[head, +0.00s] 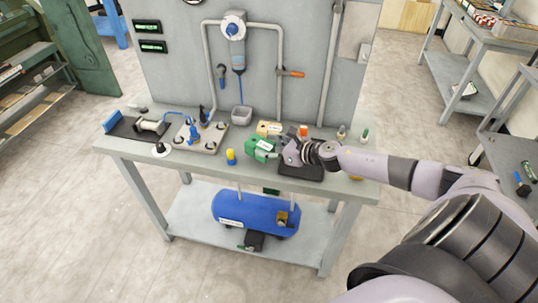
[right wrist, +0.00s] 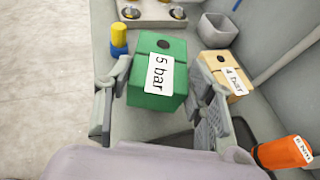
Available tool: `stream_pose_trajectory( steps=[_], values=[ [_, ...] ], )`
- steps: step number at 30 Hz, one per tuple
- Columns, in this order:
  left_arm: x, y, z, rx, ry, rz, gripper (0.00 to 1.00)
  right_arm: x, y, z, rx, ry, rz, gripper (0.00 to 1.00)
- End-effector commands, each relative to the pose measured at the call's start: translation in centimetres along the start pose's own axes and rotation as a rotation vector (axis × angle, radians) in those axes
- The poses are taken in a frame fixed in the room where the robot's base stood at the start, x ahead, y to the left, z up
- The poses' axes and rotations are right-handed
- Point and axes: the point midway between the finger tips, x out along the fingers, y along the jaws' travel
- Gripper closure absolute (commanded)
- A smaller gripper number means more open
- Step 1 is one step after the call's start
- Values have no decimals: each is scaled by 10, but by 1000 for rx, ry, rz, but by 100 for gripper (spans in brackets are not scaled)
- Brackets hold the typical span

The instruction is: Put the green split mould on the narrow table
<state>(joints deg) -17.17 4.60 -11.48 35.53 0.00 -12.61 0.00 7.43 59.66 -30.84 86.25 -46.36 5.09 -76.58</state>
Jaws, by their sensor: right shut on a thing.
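The green split mould (head: 261,148) is a green block at the front middle of the grey workbench (head: 225,165). In the right wrist view the mould (right wrist: 150,95) carries a white "5 bar" label and a dark round hole on top. My right gripper (head: 277,151) reaches in from the right and is shut on it, with one finger on each side (right wrist: 162,82). I cannot tell whether the mould touches the bench top. My left gripper is out of view. I cannot tell for sure which table is the narrow one.
A tan "4 bar" block (right wrist: 223,74), an orange-capped item (right wrist: 284,152), a yellow-and-blue piece (right wrist: 119,38) and a grey bin (right wrist: 218,29) stand close by. A dark tray (head: 302,172) lies under my gripper. Grey tables (head: 495,40) stand at the right.

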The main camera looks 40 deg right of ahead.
Motion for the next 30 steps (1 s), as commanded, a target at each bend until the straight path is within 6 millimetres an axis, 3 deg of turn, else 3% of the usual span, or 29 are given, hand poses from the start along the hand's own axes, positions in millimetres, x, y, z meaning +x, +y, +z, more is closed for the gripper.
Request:
stream_pose_trajectory(
  steps=[5,19,20,28,30],
  values=[
    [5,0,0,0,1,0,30,10,1,-24,4,0,1,87],
    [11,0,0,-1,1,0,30,14,1,-32,1,-1,2,87],
    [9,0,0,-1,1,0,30,13,1,-31,1,1,2,48],
    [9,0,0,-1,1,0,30,12,1,-31,1,1,2,30],
    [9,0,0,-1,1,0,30,12,1,-31,1,1,2,30]
  ],
)
